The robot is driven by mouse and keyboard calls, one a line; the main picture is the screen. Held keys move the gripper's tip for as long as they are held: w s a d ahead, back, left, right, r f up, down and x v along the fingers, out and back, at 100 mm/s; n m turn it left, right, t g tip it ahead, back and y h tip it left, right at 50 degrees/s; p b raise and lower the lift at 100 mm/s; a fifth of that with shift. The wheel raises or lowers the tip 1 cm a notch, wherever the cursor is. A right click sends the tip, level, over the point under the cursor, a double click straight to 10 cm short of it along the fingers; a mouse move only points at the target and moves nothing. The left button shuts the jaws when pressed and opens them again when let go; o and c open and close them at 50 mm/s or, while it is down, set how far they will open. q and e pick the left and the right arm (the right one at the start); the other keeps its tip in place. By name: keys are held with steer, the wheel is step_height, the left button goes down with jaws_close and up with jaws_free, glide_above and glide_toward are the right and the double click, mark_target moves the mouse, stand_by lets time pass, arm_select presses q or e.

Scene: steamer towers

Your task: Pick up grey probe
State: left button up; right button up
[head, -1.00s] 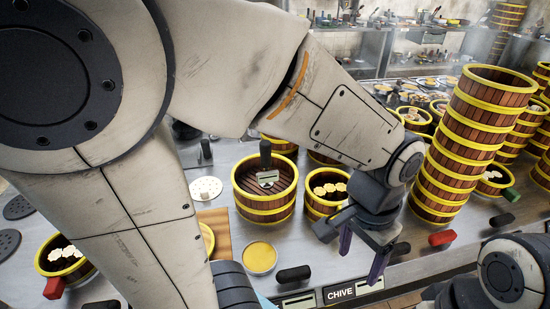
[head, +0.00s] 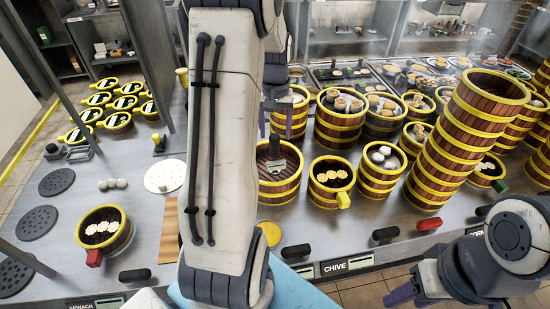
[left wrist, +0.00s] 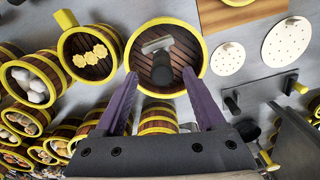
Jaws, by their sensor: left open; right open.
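The grey probe (head: 283,166), with a dark handle and a pale grey flat face, sits in an open, otherwise empty steamer basket (head: 279,194). In the left wrist view the probe (left wrist: 162,62) shows beyond and between my fingertips, apart from them. My left gripper (head: 276,120) is open and empty; it is near the far side of that basket, partly hidden by my forearm, and it also shows in the left wrist view (left wrist: 160,95). My right gripper (head: 405,292) is open and empty at the bottom right, away from the probe.
A basket of yellow pieces (head: 331,180) and one of white buns (head: 381,170) stand to the right. A tall steamer tower (head: 455,130) leans further right. A perforated white disc (head: 165,176) lies left, near a basket with a red handle (head: 105,232).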

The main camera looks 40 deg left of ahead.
mark_target(275, 145)
arm_select(q)
step_height(275, 145, down, 5)
steer(key=shift+a+r+p, duration=0.1)
steer(key=shift+a+p, duration=0.05)
steer(key=shift+p, duration=0.95)
steer(key=shift+f, duration=0.55)
jaws_close()
